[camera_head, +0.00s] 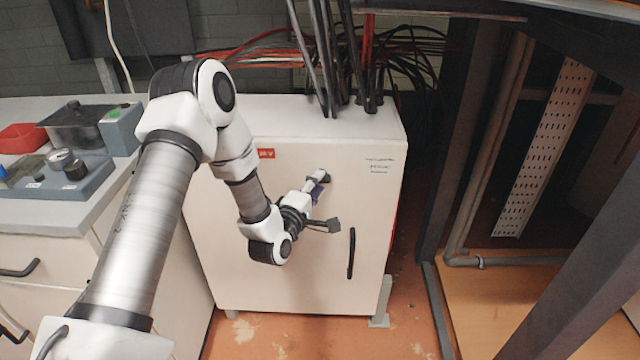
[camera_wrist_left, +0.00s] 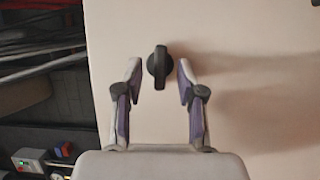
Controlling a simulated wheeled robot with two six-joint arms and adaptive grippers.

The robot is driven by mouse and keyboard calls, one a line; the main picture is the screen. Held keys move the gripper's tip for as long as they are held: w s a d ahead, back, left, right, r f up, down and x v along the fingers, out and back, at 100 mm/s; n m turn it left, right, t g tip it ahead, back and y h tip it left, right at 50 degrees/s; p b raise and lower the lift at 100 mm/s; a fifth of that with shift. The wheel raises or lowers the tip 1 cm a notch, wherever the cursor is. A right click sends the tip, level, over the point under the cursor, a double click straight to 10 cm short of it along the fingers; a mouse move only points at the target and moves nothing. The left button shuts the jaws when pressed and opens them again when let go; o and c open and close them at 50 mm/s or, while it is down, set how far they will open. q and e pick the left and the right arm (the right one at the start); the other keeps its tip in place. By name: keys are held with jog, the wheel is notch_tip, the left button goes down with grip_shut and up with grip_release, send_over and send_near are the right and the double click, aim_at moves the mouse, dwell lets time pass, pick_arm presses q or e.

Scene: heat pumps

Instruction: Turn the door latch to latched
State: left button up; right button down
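The door latch (camera_wrist_left: 159,67) is a small black knob on the pale cabinet door. In the left wrist view its grip bar stands up and down in the picture. My left gripper (camera_wrist_left: 157,78) is open, with one finger on each side of the knob. I see gaps between the knob and both fingertips. In the head view my left gripper (camera_head: 318,184) is in front of the cabinet door (camera_head: 300,275), and it hides the knob. My right gripper is not in view.
A black vertical handle (camera_head: 351,253) is on the door, right of the gripper. Cables rise from the cabinet top. A workbench (camera_head: 50,215) with a red bin (camera_head: 22,137) and devices stands at left. Dark metal posts (camera_head: 465,150) stand at right.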

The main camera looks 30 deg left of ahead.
pick_arm(q)
jog(key=shift+w+a, duration=0.1)
jog(key=shift+w, duration=0.6)
grip_shut()
jog(key=shift+d+r+m+g+y+p, duration=0.1)
jog(key=shift+m+g+y+p, duration=0.8)
jog(key=shift+m+p, duration=1.2)
jog(key=shift+d+r+m+g+y+p, duration=0.1)
jog(key=shift+m+g+y+p, duration=0.4)
jog(key=shift+m+g+p, duration=1.2)
jog(key=shift+d+r+m+g+y+p, duration=0.1)
jog(key=shift+m+g+y+p, duration=0.55)
jog(key=shift+m+p, duration=1.85)
jog(key=shift+a+m+b, duration=0.1)
jog(key=shift+m+b, duration=0.25)
jog(key=shift+m, duration=0.15)
